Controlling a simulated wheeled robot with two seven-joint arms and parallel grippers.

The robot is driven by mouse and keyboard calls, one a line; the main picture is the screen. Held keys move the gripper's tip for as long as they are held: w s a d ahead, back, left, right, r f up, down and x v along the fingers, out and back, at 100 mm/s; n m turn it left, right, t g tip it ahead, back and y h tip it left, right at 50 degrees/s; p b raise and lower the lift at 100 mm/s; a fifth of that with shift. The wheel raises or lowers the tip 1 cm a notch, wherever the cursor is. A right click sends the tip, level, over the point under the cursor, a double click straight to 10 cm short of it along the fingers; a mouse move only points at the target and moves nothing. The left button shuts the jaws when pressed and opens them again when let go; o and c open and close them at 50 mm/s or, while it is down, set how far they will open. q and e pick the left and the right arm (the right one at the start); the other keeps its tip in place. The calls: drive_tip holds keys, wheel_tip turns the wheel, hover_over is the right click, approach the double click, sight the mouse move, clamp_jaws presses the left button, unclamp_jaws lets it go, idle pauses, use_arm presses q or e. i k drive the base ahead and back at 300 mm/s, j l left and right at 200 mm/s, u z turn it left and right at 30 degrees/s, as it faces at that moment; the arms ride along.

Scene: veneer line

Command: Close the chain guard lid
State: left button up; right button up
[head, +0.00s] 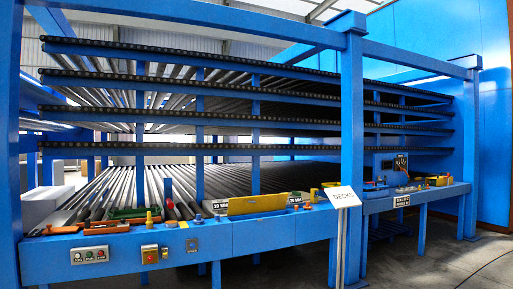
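A yellow panel (257,204) stands tilted up along the top of the blue front ledge, near the middle of the head view. It looks like the raised chain guard lid, but no writing marks it as such. What lies behind it is hidden. A smaller yellow piece (438,181) sits on the ledge farther right; I cannot tell whether it is a lid. Neither of my grippers is in view.
A blue ledge (290,228) runs along the veneer rack, with a red button (150,257) and small handles. A white "DECKS" sign (343,197) stands before a blue post (352,120). Black chains (200,118) line the decks. Grey floor (440,255) is clear at right.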

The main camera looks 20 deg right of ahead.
sight(236, 206)
drive_tip(key=z, duration=0.35)
drive_tip(key=i, duration=5.35)
drive_tip(key=u, duration=0.5)
